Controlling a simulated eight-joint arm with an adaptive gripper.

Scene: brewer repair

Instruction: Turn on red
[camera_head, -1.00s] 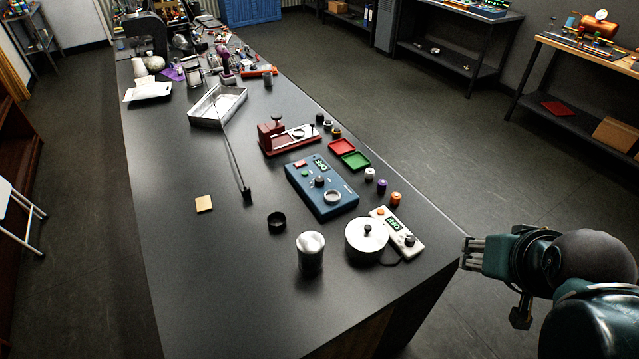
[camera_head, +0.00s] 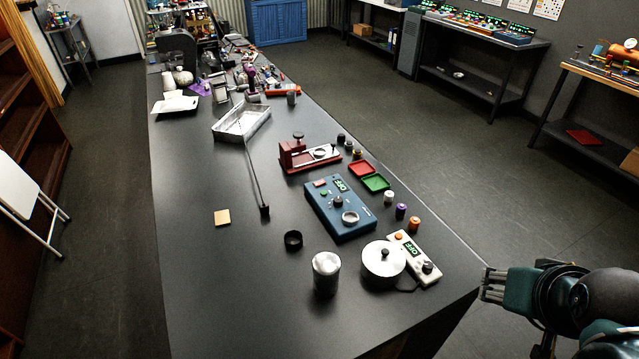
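A blue control box (camera_head: 364,228) lies on the dark table, with a red button (camera_head: 320,183), a green button, a black knob (camera_head: 337,201) and a metal ring on its top. Its green-lit display (camera_head: 341,185) appears to read OFF. A white control unit (camera_head: 421,278) nearer me has an orange button, a black knob and a green-lit display (camera_head: 413,249) that also appears to read OFF. My gripper (camera_head: 490,284) is at the table's right edge, apart from both devices. It appears empty; its finger opening is too unclear to tell.
A red press-like device (camera_head: 291,154) and red and green trays (camera_head: 375,184) stand behind the blue box. Several small capped jars line the right edge. A metal pot (camera_head: 380,270) and metal canister (camera_head: 326,280) stand close by. The table's left front is clear.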

